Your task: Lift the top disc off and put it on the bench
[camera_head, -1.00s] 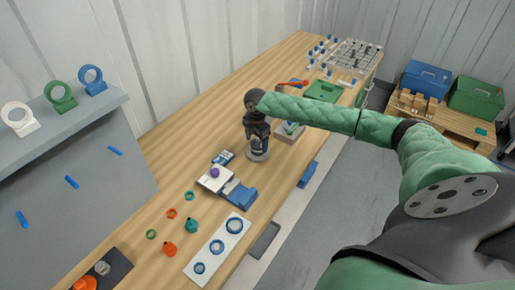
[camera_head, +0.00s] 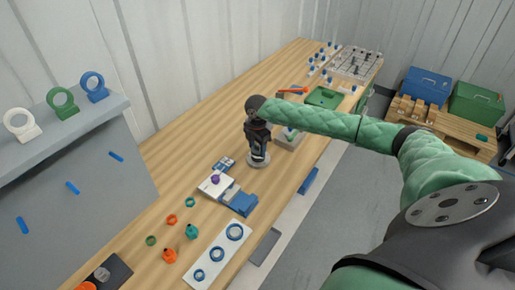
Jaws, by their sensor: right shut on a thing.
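My right gripper (camera_head: 259,150) points down at the vessel, whose round grey base (camera_head: 258,162) stands on the wooden bench (camera_head: 205,130). The gripper is shut on the top disc, at the upper part of the vessel. The fingers and wrist hide most of the disc, so its outline and any gap beneath it cannot be made out. My left gripper is not in view.
A white and blue fixture with a purple knob (camera_head: 215,180) stands nearer on the bench. A white plate with blue rings (camera_head: 219,256) lies at the front. A green tray (camera_head: 324,97) is farther back. Bare bench lies left of the vessel.

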